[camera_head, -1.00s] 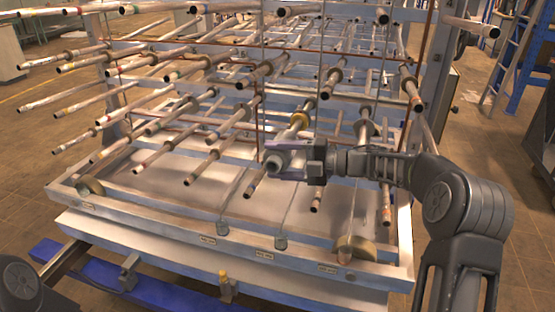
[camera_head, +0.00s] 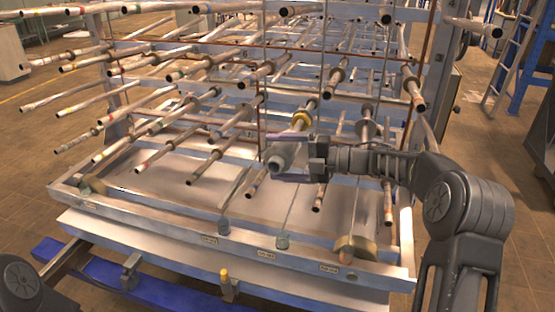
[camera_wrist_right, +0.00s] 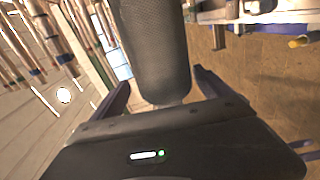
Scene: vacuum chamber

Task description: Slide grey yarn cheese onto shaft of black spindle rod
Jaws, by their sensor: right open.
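The grey yarn cheese (camera_head: 279,157) is at the front end of a rod (camera_head: 313,103) that carries a yellow ring, in the middle of the rack. It looks in line with this rod, but I cannot tell how far the shaft passes into it. No rod stands out as clearly black. My right gripper (camera_head: 288,159) is open, with one finger above and one below the cheese. In the right wrist view the cheese (camera_wrist_right: 155,50) is a dark grey textured cylinder between the spread fingers, with visible gaps beside it. My left gripper is out of view.
Many rods of the rack (camera_head: 232,236) point towards me, left of and above the right gripper. A yellow-brown disc (camera_head: 350,247) sits on the front rail at right. Floor to the right is open.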

